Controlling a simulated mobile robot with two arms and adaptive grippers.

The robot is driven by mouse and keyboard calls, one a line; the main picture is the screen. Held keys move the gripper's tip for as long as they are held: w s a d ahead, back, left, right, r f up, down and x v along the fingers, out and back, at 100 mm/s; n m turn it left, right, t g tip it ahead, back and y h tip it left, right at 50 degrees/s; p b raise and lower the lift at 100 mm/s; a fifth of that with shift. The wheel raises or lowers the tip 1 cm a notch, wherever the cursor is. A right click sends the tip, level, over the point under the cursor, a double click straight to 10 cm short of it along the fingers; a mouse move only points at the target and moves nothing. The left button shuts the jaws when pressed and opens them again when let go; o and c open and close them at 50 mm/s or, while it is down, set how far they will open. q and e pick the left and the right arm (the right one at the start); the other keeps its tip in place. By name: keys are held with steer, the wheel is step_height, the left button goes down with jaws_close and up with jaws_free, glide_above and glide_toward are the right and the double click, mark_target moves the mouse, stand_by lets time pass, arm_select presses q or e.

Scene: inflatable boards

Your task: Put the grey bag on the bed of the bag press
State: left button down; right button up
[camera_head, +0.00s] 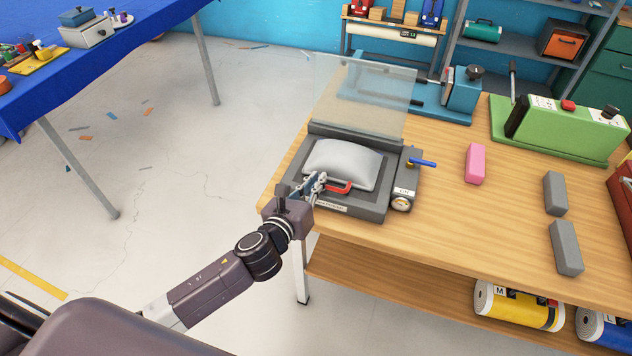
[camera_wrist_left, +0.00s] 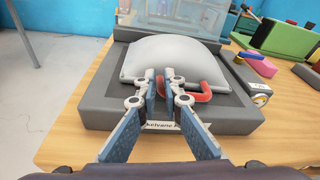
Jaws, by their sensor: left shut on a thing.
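The grey bag (camera_head: 342,163) is a puffed pillow shape lying on the dark bed of the bag press (camera_head: 370,208). My right gripper is not in view.
A gauge box with a blue lever (camera_head: 422,163) is at the press's right side. A pink block (camera_head: 475,163) and grey blocks (camera_head: 566,248) lie further right on the wooden table (camera_head: 450,235). A green machine (camera_head: 565,130) stands behind them.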

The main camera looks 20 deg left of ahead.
arm_select(q)
steer(key=c, duration=2.1)
jaws_free()
steer(key=b+v, duration=0.1)
steer(key=v, duration=1.1)
steer(key=a+f+n+g+y, duration=0.1)
steer(key=a+f+n+g, duration=0.2)
steer(key=f, duration=0.7)
steer(key=a+f+n+g+y, duration=0.1)
steer(key=a+f+n, duration=0.3)
steer(key=f, duration=0.5)
steer(key=s+a+f+n+g, duration=0.1)
steer(key=s+f+n+g, duration=0.1)
steer(key=s+f+n, duration=0.5)
steer(key=s+a+f+n+g, duration=0.1)
steer(key=s+a+f+n, duration=0.1)
steer(key=f, duration=0.9)
steer(key=s+d+f+n+g, duration=0.1)
steer(key=s+f+n, duration=0.4)
steer(key=s, duration=0.5)
steer(key=s+d+f+n+g, duration=0.2)
steer(key=s+f+n, duration=0.4)
steer(key=s, duration=0.4)
steer(key=s+d+f+n+g, duration=0.2)
steer(key=s+f+n+g, duration=0.2)
steer(key=s+f, duration=0.4)
steer(key=shift+s+n, duration=0.7)
steer(key=shift+s, duration=0.3)
